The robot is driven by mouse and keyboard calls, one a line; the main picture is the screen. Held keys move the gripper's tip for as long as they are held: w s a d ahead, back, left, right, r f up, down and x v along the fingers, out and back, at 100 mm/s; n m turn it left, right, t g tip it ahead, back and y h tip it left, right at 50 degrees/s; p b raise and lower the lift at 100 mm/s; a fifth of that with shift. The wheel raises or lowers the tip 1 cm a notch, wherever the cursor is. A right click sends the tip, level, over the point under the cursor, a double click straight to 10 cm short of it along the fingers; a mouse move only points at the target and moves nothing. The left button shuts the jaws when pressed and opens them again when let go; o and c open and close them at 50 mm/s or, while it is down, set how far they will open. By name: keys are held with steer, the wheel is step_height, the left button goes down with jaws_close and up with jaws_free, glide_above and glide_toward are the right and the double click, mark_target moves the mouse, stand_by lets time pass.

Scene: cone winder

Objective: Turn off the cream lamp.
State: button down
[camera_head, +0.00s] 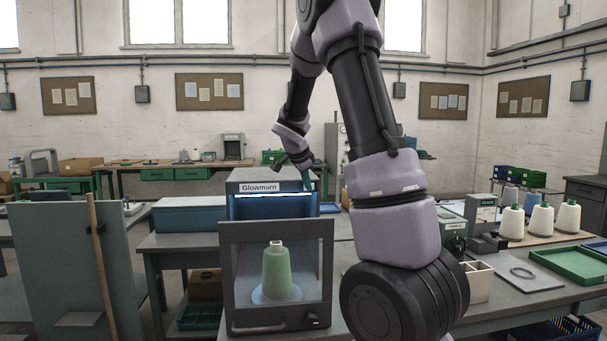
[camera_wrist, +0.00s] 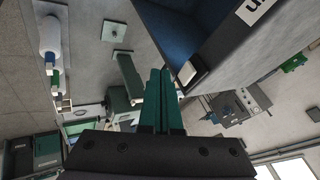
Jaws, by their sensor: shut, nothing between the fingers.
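No lamp with a clearly cream body stands out. A grey cabinet labelled "Glowmarn" (camera_head: 228,240) stands on the bench, with a bright light strip (camera_head: 275,195) glowing under its top. Its front frame shows a green yarn cone (camera_head: 277,270) inside. My gripper (camera_head: 306,172) is beside the cabinet's upper right corner. In the wrist view, my gripper (camera_wrist: 161,72) has its green fingers together and empty. There the labelled cabinet (camera_wrist: 235,45) fills the upper right, and a small pale switch-like block (camera_wrist: 196,74) sits on its edge, just right of the fingertips. I cannot tell whether they touch.
A blue box (camera_head: 188,215) sits left of the cabinet. To the right, white yarn cones (camera_head: 541,218), a divided box (camera_head: 477,281) and a green tray (camera_head: 573,264) crowd the bench. A grey panel with a wooden post (camera_head: 98,262) stands front left.

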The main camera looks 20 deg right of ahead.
mark_target(305, 190)
steer(key=w, duration=0.3)
steer(key=w+f, duration=0.1)
steer(key=shift+w+d, duration=0.3)
steer(key=shift+d, duration=0.1)
steer(key=shift+w+m, duration=0.4)
steer(key=shift+s+d, duration=0.5)
steer(key=shift+s, duration=0.15)
